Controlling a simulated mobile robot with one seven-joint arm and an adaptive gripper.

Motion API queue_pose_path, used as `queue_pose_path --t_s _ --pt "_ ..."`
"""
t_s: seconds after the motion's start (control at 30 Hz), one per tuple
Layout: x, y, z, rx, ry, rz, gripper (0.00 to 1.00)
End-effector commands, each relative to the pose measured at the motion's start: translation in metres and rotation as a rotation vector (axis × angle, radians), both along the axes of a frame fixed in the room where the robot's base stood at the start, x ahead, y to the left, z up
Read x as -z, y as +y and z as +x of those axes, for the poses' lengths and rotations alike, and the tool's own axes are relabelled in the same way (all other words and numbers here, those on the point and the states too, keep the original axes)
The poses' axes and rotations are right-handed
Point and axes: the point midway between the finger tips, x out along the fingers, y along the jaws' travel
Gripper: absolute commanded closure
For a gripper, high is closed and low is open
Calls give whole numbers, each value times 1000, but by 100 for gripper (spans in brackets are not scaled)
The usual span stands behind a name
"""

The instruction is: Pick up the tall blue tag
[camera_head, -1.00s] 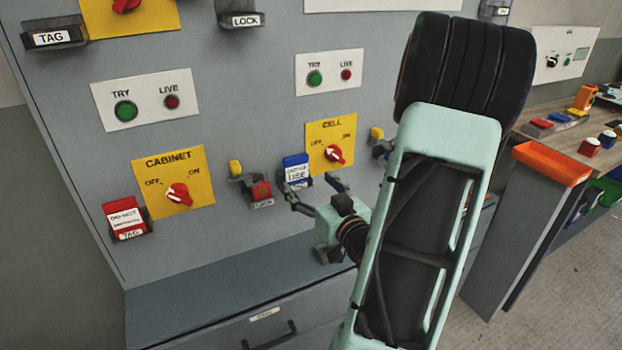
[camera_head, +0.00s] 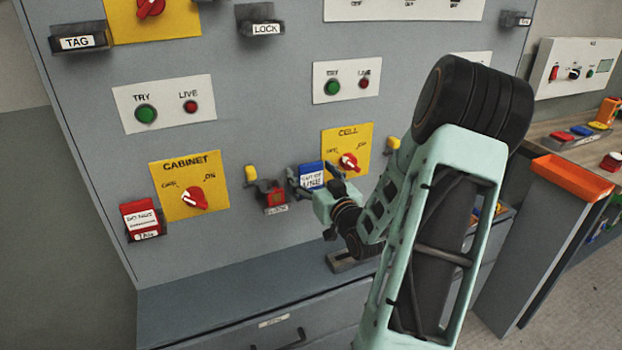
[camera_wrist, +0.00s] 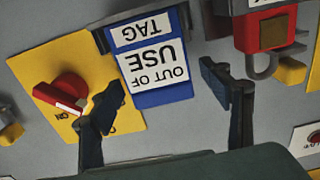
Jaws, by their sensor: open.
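The tall blue tag (camera_head: 311,175) has a white "OUT OF USE" label and sits in a dark holder on the grey panel, left of the yellow CELL switch plate (camera_head: 335,140). In the wrist view the blue tag (camera_wrist: 156,92) appears upside down, its free end toward my fingers. My gripper (camera_head: 317,187) is in front of the tag. In the wrist view my gripper (camera_wrist: 165,85) is open, one finger each side of the tag's line, with nothing between the tips. The left finger overlaps the CELL plate. The tag's lower part is hidden in the head view.
A red padlock (camera_head: 272,192) hangs in a LOCK holder just left of the blue tag. A red tag (camera_head: 141,218) sits further left beside the CABINET plate (camera_head: 187,180). A grey ledge (camera_head: 220,295) runs below. An orange tray (camera_head: 572,175) stands at the right.

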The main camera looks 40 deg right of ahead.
Motion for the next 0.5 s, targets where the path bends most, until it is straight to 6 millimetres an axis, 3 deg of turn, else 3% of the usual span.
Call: queue_pose_path --t_s 0.27,0.5 --pt "0 -1 3 1 1 0 30" --pt "0 -1 2 1 1 0 56"
